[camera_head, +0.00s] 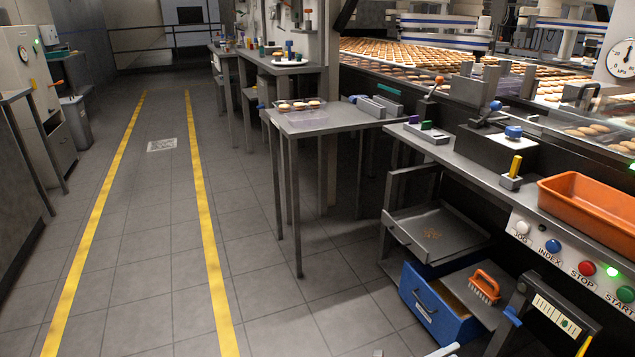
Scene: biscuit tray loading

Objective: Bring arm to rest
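Neither of my grippers can be made out in the head view. A pale sliver (443,350) shows at the bottom edge, right of centre, and I cannot tell what it belongs to. A small steel table (335,122) stands in the middle, with a clear tray of biscuits (298,106) at its left end. An orange bin (590,205) sits on the steel counter at the right.
A button panel (570,255) runs along the counter front. Below it are an open steel drawer (405,232), an open blue drawer (428,312) and an orange brush (484,286). A biscuit conveyor (430,60) lies behind. The aisle floor (150,230) between yellow lines is clear.

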